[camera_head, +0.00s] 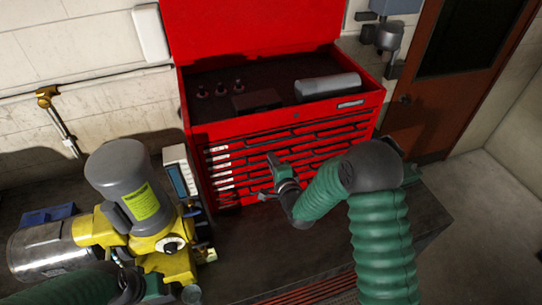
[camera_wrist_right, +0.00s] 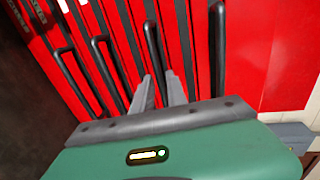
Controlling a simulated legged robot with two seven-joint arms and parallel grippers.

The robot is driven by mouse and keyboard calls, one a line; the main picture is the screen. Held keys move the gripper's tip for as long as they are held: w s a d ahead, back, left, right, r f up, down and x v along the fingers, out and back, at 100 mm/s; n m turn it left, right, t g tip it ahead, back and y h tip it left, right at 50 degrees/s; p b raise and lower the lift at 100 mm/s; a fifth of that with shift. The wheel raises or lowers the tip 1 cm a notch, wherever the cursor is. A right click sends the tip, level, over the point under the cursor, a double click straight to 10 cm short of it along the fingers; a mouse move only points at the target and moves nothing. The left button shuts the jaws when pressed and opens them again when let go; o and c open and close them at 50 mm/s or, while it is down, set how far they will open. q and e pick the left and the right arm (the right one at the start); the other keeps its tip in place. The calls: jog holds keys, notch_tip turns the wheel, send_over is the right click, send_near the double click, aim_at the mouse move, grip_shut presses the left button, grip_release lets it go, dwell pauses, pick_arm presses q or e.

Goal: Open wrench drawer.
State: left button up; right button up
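The red tool chest (camera_head: 290,122) stands against the wall with its lid up. Its front has several shallow drawers (camera_head: 222,172) with dark bar handles and small pale labels at the left; all look shut. I cannot read which is the wrench drawer. My right gripper (camera_head: 268,176) is in front of the lower drawers, left of the middle.
A yellow and grey motor (camera_head: 125,185) stands on the dark bench left of the chest, with a white meter-like box (camera_head: 180,172) beside it. A grey cylinder (camera_head: 327,86) lies in the chest's top. Bare bench (camera_head: 250,245) lies before the chest.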

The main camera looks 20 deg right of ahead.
jog(key=shift+x, duration=0.85)
jog(key=shift+s+d+r, duration=0.1)
jog(key=shift+s, duration=0.15)
grip_shut()
jog(key=shift+f, duration=0.25)
